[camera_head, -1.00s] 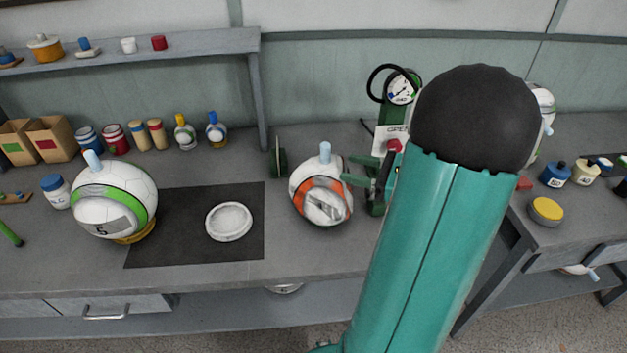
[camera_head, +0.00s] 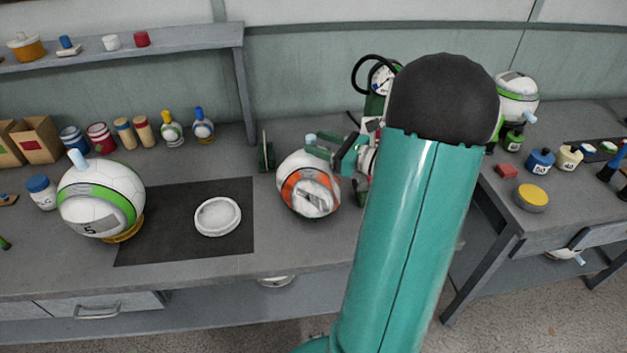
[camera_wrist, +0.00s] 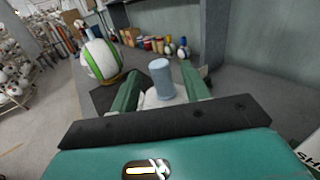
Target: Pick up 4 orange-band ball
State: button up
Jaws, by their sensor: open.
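The orange-band ball (camera_head: 309,186) is white with an orange band and sits on the bench right of the dark mat. A light blue peg (camera_wrist: 161,82) stands up from its top. My gripper (camera_head: 314,147) is at the top of this ball, coming in from the right. In the wrist view my two green fingers (camera_wrist: 160,92) are apart, one on each side of the peg. I cannot tell whether they touch it. Most of the ball is hidden below my gripper in the wrist view.
A green-band ball (camera_head: 102,198) marked 5 stands on a yellow ring at the left. A white ring dish (camera_head: 218,216) lies on the dark mat (camera_head: 180,245). The gauge device (camera_head: 383,79) stands close behind my arm. Another green-band ball (camera_head: 517,97) is at the right.

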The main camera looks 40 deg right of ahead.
jog(key=x, duration=0.3)
grip_shut()
jog(key=shift+r, duration=0.1)
